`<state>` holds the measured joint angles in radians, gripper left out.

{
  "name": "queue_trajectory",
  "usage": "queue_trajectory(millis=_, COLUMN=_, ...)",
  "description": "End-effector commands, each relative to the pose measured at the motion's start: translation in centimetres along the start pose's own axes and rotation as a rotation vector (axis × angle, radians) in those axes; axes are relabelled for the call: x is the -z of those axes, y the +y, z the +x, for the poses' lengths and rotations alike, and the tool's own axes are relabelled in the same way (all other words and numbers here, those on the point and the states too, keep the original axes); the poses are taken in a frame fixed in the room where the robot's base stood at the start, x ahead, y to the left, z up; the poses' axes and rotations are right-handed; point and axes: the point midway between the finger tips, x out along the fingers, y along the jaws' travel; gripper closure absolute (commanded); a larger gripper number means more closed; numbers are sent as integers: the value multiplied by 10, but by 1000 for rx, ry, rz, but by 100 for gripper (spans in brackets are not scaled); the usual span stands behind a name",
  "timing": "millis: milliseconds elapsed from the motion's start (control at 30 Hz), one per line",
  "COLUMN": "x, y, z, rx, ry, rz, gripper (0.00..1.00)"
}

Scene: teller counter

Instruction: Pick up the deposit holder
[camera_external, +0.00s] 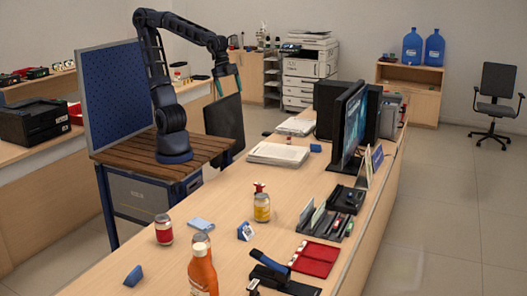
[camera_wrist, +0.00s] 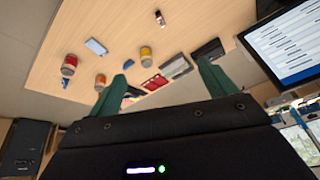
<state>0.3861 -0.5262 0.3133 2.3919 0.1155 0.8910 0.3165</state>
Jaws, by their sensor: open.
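No label names the deposit holder. The likeliest match is the grey slotted holder (camera_external: 322,221) with upright slips on the right of the counter, but I cannot be sure. It also shows in the wrist view (camera_wrist: 176,66), beyond and between my fingers. A red flat case (camera_external: 315,258) lies just in front of it, also in the wrist view (camera_wrist: 155,84). My gripper (camera_external: 227,84) is raised above and behind the counter, far from both. Its green fingers are spread and empty in the wrist view (camera_wrist: 163,90).
Near the holder stand a stapler (camera_external: 285,278), a phone-like black device (camera_external: 346,199) and a monitor (camera_external: 349,124). Bottles and jars, including a mustard jar (camera_external: 262,208) and a red jar (camera_external: 164,229), stand leftward. Paper stacks (camera_external: 280,153) lie behind. The mid-counter has bare room.

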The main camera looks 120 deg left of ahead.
Motion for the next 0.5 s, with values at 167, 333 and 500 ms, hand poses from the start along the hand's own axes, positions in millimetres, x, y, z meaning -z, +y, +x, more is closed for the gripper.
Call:
queue_trajectory(millis=167, x=24, y=-5, z=33, rx=-13, ry=-18, rz=152, gripper=16)
queue_trajectory(millis=333, x=46, y=-8, z=64, rx=-12, ry=-33, rz=300, gripper=16)
queue_trajectory(millis=500, x=66, y=-7, z=95, rx=-1, ry=-52, rz=452, gripper=16)
